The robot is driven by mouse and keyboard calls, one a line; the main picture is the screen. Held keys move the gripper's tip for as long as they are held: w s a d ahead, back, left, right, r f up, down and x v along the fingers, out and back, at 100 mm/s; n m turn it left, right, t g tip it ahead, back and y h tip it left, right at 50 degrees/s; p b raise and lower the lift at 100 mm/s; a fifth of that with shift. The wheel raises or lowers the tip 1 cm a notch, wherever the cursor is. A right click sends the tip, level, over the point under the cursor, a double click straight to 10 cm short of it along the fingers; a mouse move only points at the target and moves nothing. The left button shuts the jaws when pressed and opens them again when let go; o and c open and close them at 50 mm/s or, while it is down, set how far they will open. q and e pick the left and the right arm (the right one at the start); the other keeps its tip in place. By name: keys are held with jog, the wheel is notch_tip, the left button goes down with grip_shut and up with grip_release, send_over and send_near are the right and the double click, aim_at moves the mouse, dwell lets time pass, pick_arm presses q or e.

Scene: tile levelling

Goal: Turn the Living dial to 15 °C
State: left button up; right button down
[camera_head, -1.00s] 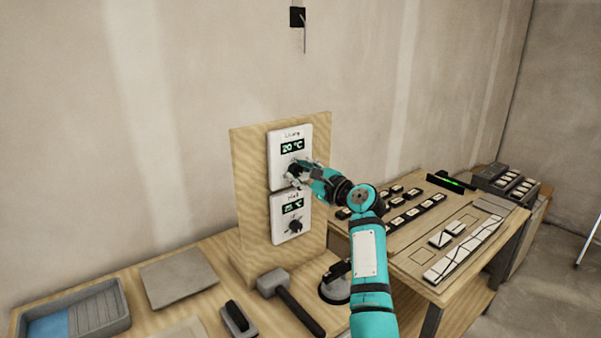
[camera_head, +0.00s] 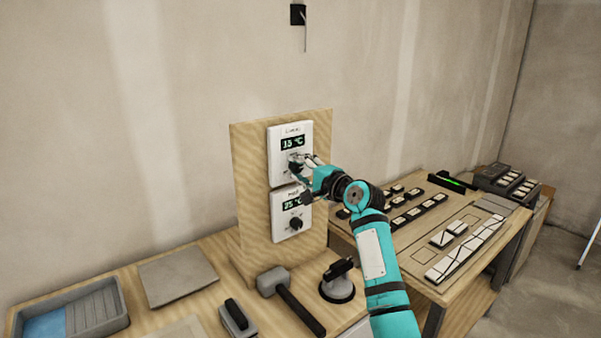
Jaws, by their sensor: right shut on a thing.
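The Living thermostat (camera_head: 277,137) is the upper white panel on the upright wooden board, and its green display (camera_head: 292,143) appears to read 15 °C. My right gripper (camera_head: 300,165) is at the Living dial, shut on it, with the arm reaching in from the lower right. The dial itself is mostly hidden by the fingers. The lower panel (camera_head: 281,232) has its own display (camera_head: 292,204), which seems to read 25 °C, and a dark dial (camera_head: 296,223) that stands free. My left gripper is not in view.
The wooden board (camera_head: 252,190) stands on a bench. A mallet (camera_head: 290,297), a float (camera_head: 237,318), a suction cup (camera_head: 338,284) and a grey tray (camera_head: 118,312) lie in front and left. A tile table (camera_head: 408,258) stands right of my arm.

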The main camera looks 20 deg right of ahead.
jog(key=n, duration=0.2)
jog(key=n+b, duration=0.1)
jog(key=n, duration=0.1)
jog(key=shift+f+n, duration=0.2)
jog(key=shift+n, duration=0.1)
dwell(0.5)
jog(key=c, duration=1.2)
grip_release()
jog(key=shift+o, duration=1.3)
jog(key=shift+r, duration=0.1)
jog(key=v, duration=1.2)
jog(key=shift+a, duration=0.2)
